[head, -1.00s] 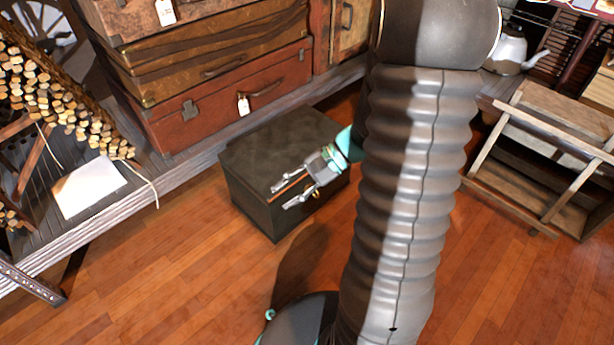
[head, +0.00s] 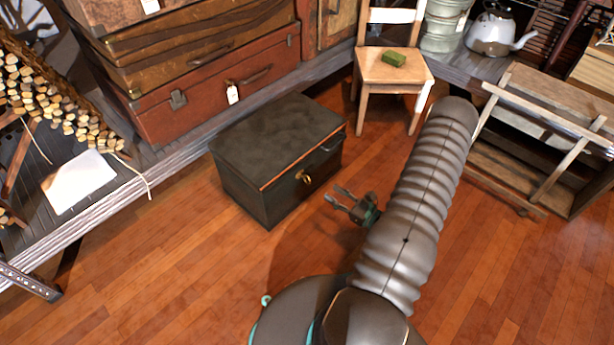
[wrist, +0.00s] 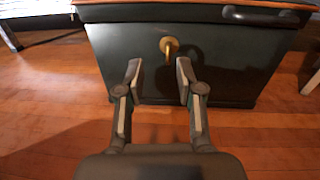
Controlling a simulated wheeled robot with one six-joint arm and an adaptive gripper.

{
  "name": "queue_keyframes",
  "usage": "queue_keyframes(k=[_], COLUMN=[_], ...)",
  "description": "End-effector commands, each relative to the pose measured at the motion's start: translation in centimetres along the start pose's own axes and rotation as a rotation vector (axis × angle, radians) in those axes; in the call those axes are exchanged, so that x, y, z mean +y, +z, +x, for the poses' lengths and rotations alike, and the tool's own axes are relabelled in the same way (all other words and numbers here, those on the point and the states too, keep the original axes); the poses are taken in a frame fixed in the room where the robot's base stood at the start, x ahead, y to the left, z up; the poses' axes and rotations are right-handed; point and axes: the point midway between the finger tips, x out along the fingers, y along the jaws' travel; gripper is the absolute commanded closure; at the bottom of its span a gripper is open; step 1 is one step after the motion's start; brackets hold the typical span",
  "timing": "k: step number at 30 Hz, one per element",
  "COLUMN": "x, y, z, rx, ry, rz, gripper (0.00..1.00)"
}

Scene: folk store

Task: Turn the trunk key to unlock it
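The trunk (head: 262,185) is a dark box with a closed lid and an orange-brown lid edge, standing on the wooden floor. Its brass key (head: 303,177) sticks out of the front face below the lid; it also shows in the wrist view (wrist: 169,46), upper middle. My gripper (head: 338,196) is in front of the trunk, to the right of and below the key in the head view. In the wrist view my gripper (wrist: 157,82) has its fingers spread apart, with nothing between them. The key appears beyond and slightly above the fingertips, apart from them.
A dark handle (head: 331,141) is on the trunk's front right. Stacked suitcases (head: 215,95) stand on a platform behind it. A wooden rack (head: 540,140) stands at the right. Floor before the trunk is clear.

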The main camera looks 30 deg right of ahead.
Motion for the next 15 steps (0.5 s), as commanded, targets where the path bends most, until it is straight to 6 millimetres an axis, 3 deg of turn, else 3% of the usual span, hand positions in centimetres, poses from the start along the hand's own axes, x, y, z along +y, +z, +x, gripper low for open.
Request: queue_keyframes(k=[3, 7, 15], x=[-0.3, -0.5, -0.7], y=[-1.4, -1.9, -1.9], z=[-0.8, -0.7, 2.7], rx=[0.003, 0.004, 0.002], ry=[-0.055, -0.073, -0.067], rz=[0.026, 0.031, 0.029], gripper=[0.64, 0.64, 0.64])
